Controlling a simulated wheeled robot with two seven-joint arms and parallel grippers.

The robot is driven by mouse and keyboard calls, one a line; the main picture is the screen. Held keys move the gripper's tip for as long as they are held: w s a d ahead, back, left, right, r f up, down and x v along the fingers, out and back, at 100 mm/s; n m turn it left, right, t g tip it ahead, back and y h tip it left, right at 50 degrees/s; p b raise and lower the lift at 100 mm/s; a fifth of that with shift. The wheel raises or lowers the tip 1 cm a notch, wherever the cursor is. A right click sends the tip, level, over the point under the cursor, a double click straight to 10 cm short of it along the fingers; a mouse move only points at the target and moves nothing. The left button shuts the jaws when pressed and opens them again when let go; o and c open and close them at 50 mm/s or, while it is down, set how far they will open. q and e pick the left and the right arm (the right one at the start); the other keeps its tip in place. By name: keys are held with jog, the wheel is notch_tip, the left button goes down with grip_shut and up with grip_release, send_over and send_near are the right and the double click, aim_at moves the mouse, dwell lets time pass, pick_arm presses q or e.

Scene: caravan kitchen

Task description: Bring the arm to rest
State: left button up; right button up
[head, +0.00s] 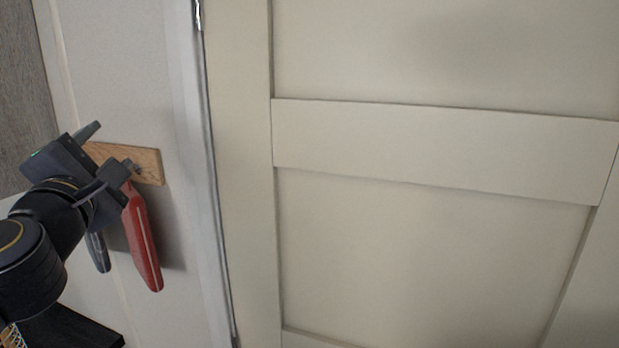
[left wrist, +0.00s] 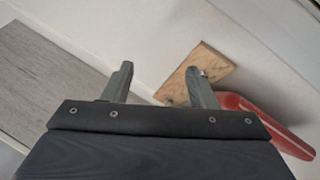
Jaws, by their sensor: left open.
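My left gripper (head: 114,145) is at the left of the head view, in front of the wall and close to a small wooden rack (head: 150,167). Its two fingers stand apart in the left wrist view (left wrist: 160,72), with nothing between them. A red long-shaped item (head: 143,240) hangs below the rack; its upper end is partly hidden by the gripper. It also shows in the left wrist view (left wrist: 262,112), right of the fingers. I cannot tell whether the right finger touches the rack or only overlaps it in the picture. My right gripper is not in view.
A dark grey item (head: 98,252) hangs left of the red one, mostly hidden behind my arm. A large cream panelled door (head: 430,145) fills the right side. A grey wood-grain panel (head: 22,90) stands at far left.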

pick_arm(q)
jog(key=s+d+f+m+g+h, duration=0.35)
jog(key=f+m, duration=0.25)
jog(key=f, duration=0.3)
jog(key=s+d+f+m+g+h+b, duration=0.1)
jog(key=s+d+f+m+g+h, duration=0.2)
jog(key=f+m, duration=0.55)
jog(key=s+d+f+m+g+h, duration=0.25)
jog(key=s+f+m, duration=0.25)
jog(key=f, duration=0.6)
jog(key=s+f+m+g+y, duration=0.2)
jog(key=s+f+g, duration=0.3)
jog(key=s+f, duration=0.5)
notch_tip(320, 180, down, 2)
jog(key=shift+a+m+g+b, duration=0.35)
jog(key=shift+a+m+g, duration=0.1)
jog(key=shift+m, duration=0.4)
